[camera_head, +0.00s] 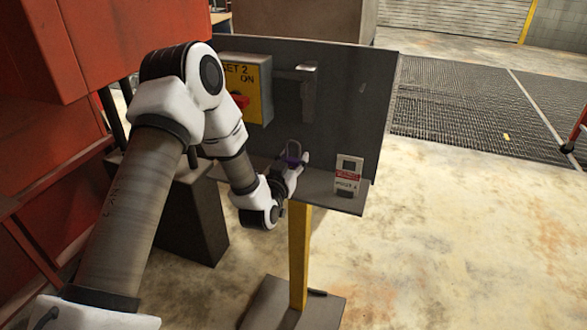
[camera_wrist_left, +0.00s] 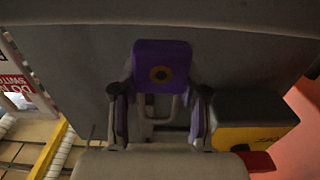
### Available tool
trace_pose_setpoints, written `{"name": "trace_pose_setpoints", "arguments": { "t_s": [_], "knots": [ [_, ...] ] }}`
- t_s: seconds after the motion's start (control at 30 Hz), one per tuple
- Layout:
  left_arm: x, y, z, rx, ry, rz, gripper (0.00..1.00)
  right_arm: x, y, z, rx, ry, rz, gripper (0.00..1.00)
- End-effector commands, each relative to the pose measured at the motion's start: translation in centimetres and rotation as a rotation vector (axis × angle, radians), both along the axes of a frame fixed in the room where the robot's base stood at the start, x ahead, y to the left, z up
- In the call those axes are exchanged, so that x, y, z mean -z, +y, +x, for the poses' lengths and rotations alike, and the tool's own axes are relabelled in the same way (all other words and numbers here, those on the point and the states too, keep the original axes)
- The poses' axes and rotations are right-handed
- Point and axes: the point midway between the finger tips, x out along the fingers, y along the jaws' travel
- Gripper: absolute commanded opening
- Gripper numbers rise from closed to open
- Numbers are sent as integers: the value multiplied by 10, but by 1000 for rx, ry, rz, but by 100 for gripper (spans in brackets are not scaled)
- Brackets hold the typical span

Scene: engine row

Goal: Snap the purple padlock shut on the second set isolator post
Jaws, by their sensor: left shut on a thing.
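The purple padlock (camera_head: 293,157) is in my left gripper (camera_head: 291,163), low in front of the grey panel (camera_head: 345,90). Its grey shackle points up in the head view. In the left wrist view the padlock (camera_wrist_left: 160,63) sits between the two fingers of my left gripper (camera_wrist_left: 160,112); I cannot tell whether the shackle is open. The yellow SET 2 isolator box (camera_head: 246,85) with its red handle (camera_head: 241,100) is on the panel, up and left of the padlock. The padlock is apart from the box. The isolator post cannot be made out clearly. My right gripper is not in view.
A grey bracket (camera_head: 306,92) stands out from the panel above the padlock. A small labelled tag (camera_head: 347,177) stands at the right end of the panel's ledge (camera_head: 322,196). A yellow column (camera_head: 299,255) supports the panel.

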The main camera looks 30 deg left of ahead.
Motion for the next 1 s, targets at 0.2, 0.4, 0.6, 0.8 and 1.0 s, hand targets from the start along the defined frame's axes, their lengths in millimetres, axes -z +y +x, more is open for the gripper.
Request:
{"name": "trace_pose_setpoints", "arguments": {
  "t_s": [0.2,0.4,0.6,0.8,1.0],
  "knots": [
    [-6,-2,-42,-2,1,-4,5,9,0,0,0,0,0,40],
    [-11,-6,-94,-2,1,-8,5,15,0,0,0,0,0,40],
    [-26,-10,-138,-1,6,2,5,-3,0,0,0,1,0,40],
    [-26,-10,-152,-1,6,4,5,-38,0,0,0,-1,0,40],
    [-21,-11,-160,0,1,1,5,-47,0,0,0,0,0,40]
  ]
}}
